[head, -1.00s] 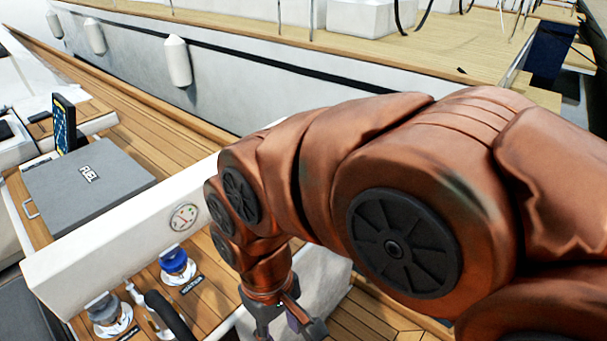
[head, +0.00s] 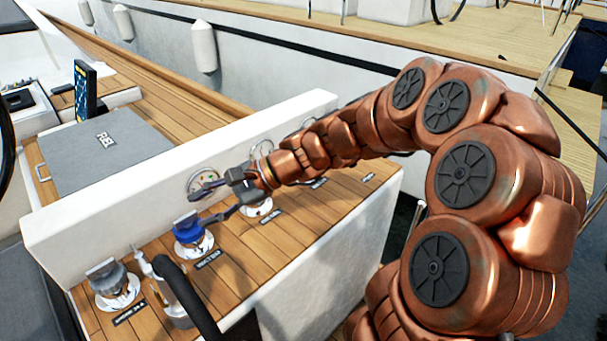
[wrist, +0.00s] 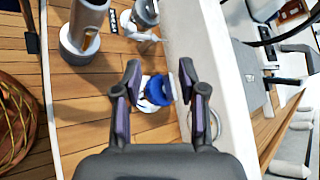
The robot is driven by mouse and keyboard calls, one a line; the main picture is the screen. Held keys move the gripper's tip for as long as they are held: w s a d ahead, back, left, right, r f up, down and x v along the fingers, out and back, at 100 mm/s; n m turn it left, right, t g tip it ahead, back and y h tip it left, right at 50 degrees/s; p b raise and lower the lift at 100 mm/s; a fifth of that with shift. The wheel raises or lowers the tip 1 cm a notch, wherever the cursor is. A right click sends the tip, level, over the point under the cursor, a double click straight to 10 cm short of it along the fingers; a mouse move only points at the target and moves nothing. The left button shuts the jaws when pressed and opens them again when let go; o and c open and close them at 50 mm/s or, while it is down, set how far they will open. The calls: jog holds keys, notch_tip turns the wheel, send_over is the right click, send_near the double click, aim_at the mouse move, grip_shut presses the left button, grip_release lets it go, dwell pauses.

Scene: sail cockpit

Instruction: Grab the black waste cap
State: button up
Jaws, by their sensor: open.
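A grey cap (head: 106,275) sits on a white round fitting at the near left of the wooden shelf; in the wrist view a grey cap (wrist: 146,12) shows at the top. A blue cap (head: 187,228) sits on another fitting, and in the wrist view (wrist: 158,90) it appears between and beyond my fingers. The label plates are too small to read surely, so I cannot tell which cap is black waste. My gripper (head: 201,207) is open and empty, just above and right of the blue cap. A third fitting (head: 258,207) is partly hidden behind it.
A metal cylinder (head: 172,303) and a black curved tube (head: 190,290) stand in front.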

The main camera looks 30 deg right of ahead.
jog(key=w+d+f+m+t+b, duration=0.3)
jog(key=w+d+m+t, duration=0.15)
jog(key=w+d, duration=0.4)
jog(key=w+d+f+m+t+h+b, duration=0.1)
jog(key=d+f+m+t+h, duration=0.1)
jog(key=d+m, duration=0.3)
jog(key=w+d+f+m+t+h+b, duration=0.2)
jog(key=d+m, duration=0.3)
jog(key=d, duration=0.9)
jog(key=w+d+f+m+t+h+b, duration=0.1)
jog(key=d+f+m+t+h+b, duration=0.1)
jog(key=d, duration=0.7)
jog(key=shift+w+d+f+m+t+h, duration=0.15)
jog(key=shift+f+m+t+h, duration=0.2)
jog(key=shift+f+m+t, duration=0.35)
jog(key=shift+w+f+m+t+h, duration=0.1)
jog(key=shift+f+m+t+h, duration=0.35)
jog(key=shift+m, duration=0.4)
jog(key=shift+w+d+f+b, duration=0.1)
jog(key=shift+d+f+b, duration=0.05)
jog(key=shift+b, duration=0.15)
jog(key=shift+w, duration=0.3)
jog(key=x, duration=0.6)
jog(key=shift+a+b, duration=0.25)
jog(key=shift+b, duration=0.15)
jog(key=shift+w, duration=0.45)
jog(key=shift+c, duration=0.3)
grip_shut()
